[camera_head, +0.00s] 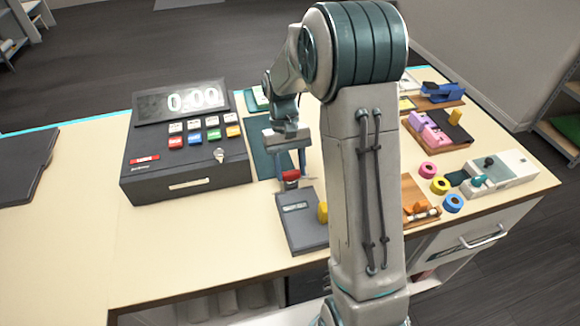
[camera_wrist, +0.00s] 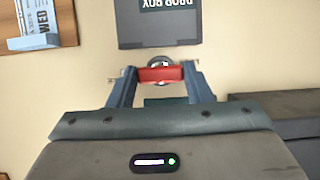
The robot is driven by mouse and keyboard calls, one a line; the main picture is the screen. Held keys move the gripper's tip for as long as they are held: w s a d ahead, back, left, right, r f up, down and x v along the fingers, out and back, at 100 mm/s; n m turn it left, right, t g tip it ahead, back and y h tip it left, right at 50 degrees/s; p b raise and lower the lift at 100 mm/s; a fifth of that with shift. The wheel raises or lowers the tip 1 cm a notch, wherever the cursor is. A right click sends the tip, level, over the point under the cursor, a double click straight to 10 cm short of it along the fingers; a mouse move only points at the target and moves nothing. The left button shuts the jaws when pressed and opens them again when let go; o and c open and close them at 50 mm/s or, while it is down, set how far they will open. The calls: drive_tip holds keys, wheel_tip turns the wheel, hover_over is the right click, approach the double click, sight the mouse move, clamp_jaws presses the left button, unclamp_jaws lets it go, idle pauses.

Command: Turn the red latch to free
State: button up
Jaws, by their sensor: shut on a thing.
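The red latch (camera_head: 290,176) is a short red bar at the far edge of a dark grey box (camera_head: 302,225) on the counter. In the wrist view the latch (camera_wrist: 160,74) lies crosswise between my fingertips, with a round grey metal part just beyond it. The box (camera_wrist: 158,38) there carries a label reading "DROP BOX", upside down. My gripper (camera_head: 289,170) points down over the latch and is shut on it, one finger at each end. The latch's base is mostly hidden.
A black cash register (camera_head: 185,182) reading 0:00 stands close on the left. A yellow object (camera_head: 322,212) is by the box's right side. Tape rolls (camera_head: 440,186) and a stapler (camera_head: 442,91) are at the right. The counter's front left is clear.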

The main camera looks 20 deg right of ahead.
drive_tip(key=o, duration=1)
drive_tip(key=shift+w+r, duration=0.1)
drive_tip(key=b+v, duration=0.1)
drive_tip(key=v, duration=1.2)
drive_tip(key=shift+w+a+r, duration=0.1)
drive_tip(key=shift+r, duration=0.15)
drive_tip(key=s+t, duration=0.2)
drive_tip(key=s, duration=0.5)
drive_tip(key=s+f+t, duration=0.1)
drive_tip(key=s+t, duration=0.2)
drive_tip(key=s, duration=0.5)
drive_tip(key=s+t, duration=0.2)
drive_tip(key=s, duration=0.6)
drive_tip(key=shift+f+t, duration=0.25)
drive_tip(key=shift+t, duration=0.05)
